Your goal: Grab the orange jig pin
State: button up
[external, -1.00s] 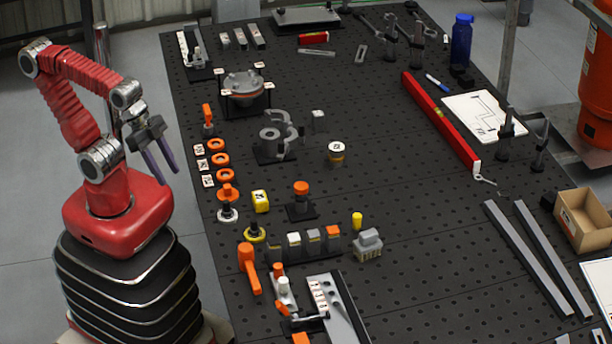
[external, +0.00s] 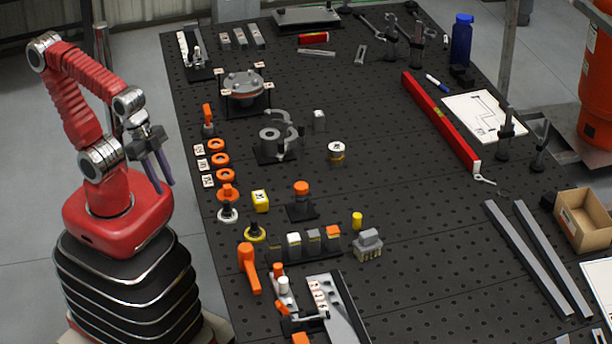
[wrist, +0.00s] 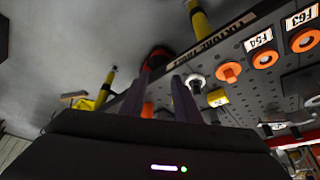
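Several orange parts could be the jig pin, and I cannot tell which it is. An orange-headed pin (external: 301,188) stands upright on a small black base. An orange flanged plug (external: 227,190) sits at the table's left side, and an orange handled part (external: 248,266) lies nearer the front. An orange-topped piece (external: 207,113) stands farther back. My gripper (external: 164,187) hangs left of the table edge, fingers downward, apart from all of these. In the wrist view its two purple fingers (wrist: 161,76) are spread, with nothing held; an orange part (wrist: 148,109) shows beyond them.
Orange rings (external: 221,159) with labels line the table's left edge. A yellow block (external: 261,201), a rack of coloured blocks (external: 313,241) and a clamp fixture (external: 272,141) stand close by. A long red level (external: 440,122) lies right. The middle of the perforated table (external: 400,215) is fairly clear.

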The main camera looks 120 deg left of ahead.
notch_tip(320, 180, down, 4)
jog(key=w+d+m+g, duration=0.2)
jog(key=d, duration=0.1)
jog(key=m+t+y, duration=0.8)
jog(key=m, duration=1.8)
send_near(254, 271)
jog(key=r, duration=0.2)
jog(key=shift+w+a+f, duration=0.2)
jog(key=shift+w+a, duration=0.05)
jog(key=shift+w, duration=0.2)
jog(key=x, duration=0.8)
jog(key=shift+w+a, duration=0.2)
jog(key=shift+a, duration=0.05)
